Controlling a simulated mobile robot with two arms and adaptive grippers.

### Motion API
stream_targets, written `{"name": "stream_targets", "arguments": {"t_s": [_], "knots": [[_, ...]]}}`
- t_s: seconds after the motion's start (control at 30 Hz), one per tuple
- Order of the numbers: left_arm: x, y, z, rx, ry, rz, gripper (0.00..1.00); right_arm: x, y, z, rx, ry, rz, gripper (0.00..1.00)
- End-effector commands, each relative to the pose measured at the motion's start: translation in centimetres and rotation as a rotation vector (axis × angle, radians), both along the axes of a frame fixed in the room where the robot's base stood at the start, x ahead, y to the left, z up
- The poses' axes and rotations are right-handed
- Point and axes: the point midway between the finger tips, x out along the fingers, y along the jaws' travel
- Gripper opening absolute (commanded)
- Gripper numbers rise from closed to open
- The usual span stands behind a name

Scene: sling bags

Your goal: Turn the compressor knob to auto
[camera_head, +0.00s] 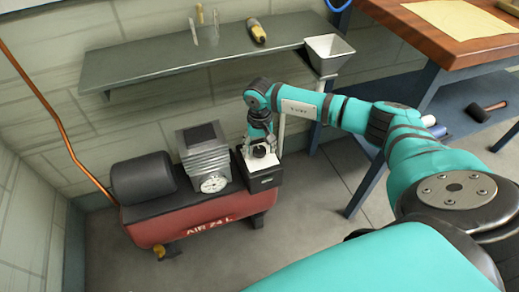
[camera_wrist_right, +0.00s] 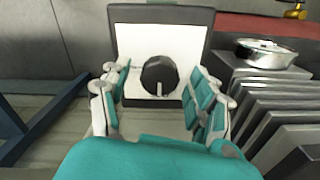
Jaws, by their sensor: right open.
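The red air compressor (camera_head: 200,218) stands on the floor by the wall, with "AIR 24 L" on its tank. Its dark switch box (camera_head: 266,181) has a white face with a round black knob (camera_head: 260,151). In the right wrist view the knob (camera_wrist_right: 160,76) sits in the middle of the white plate (camera_wrist_right: 132,42), with a pale mark at its lower edge. My right gripper (camera_wrist_right: 165,92) is open, its teal-padded fingers on either side of the knob with gaps between. In the head view the right gripper (camera_head: 261,146) is over the switch box. My left gripper is not in view.
A finned block (camera_head: 203,153) and a pressure gauge (camera_head: 213,183) stand left of the switch box. A grey shelf (camera_head: 190,62) and a metal funnel (camera_head: 328,52) are above. A wooden-topped workbench (camera_head: 410,30) is at right, with its blue leg near my arm.

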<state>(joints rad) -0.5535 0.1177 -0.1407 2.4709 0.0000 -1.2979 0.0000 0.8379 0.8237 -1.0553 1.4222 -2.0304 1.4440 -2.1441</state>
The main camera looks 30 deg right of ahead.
Motion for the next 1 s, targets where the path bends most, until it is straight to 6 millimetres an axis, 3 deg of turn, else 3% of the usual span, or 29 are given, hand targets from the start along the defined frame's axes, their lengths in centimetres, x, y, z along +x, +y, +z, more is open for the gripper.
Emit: {"name": "stream_targets", "arguments": {"t_s": [0.33,0.77,1.0], "knots": [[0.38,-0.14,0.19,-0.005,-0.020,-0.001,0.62,0.01,0.00,-0.36,0.000,-0.001,0.000,0.62],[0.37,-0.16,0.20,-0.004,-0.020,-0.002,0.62,0.02,0.00,-0.32,0.000,-0.001,0.000,0.07],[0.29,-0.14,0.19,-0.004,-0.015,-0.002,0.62,0.02,0.00,-0.30,-0.001,-0.001,-0.023,0.07]]}}
